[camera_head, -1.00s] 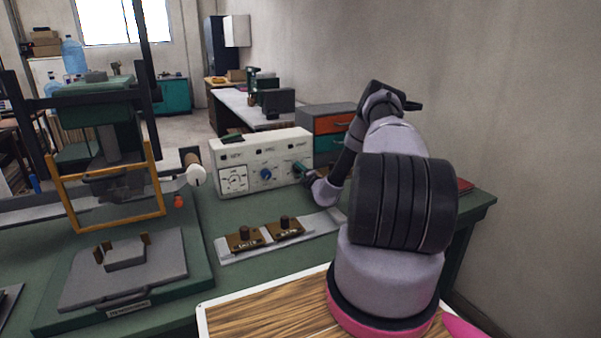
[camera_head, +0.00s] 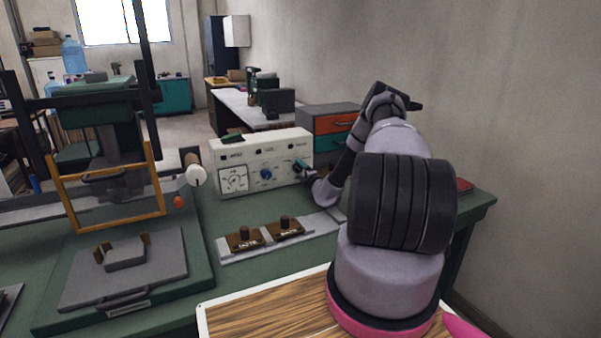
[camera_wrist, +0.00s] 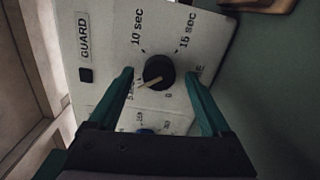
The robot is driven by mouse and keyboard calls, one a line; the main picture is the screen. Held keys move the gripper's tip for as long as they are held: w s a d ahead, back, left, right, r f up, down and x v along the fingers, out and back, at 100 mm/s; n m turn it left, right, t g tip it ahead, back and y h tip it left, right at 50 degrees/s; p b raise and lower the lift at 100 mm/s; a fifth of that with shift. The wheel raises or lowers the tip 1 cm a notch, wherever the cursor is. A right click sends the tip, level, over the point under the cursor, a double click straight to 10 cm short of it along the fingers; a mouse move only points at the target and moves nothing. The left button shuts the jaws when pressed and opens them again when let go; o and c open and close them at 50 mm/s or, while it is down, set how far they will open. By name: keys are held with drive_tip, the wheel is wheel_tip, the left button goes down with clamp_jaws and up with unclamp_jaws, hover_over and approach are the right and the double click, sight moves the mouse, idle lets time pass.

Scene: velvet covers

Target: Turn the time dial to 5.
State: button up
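The time dial (camera_wrist: 158,72) is a round black knob with a pale pointer, on the pale front of the control box (camera_head: 232,153). In the wrist view its scale reads 10 sec and 15 sec, with a 0 on the near side. The pointer aims down-left, at a label partly hidden by my left finger. My gripper (camera_wrist: 160,76) has its two green fingers on either side of the knob, with a visible gap on each side. In the head view my gripper (camera_head: 302,171) is at the box's right end and largely hides this dial.
A blue knob (camera_head: 266,174) and a gauge (camera_head: 234,179) are on the same panel; the blue knob (camera_wrist: 147,131) also shows between my fingers. Two brown button blocks (camera_head: 244,240) lie in front of the box. An orange-framed press (camera_head: 108,190) stands at left.

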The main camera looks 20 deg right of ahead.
drive_tip(key=s, duration=1)
drive_tip(key=shift+s+d, duration=0.2)
drive_tip(key=shift+s, duration=0.2)
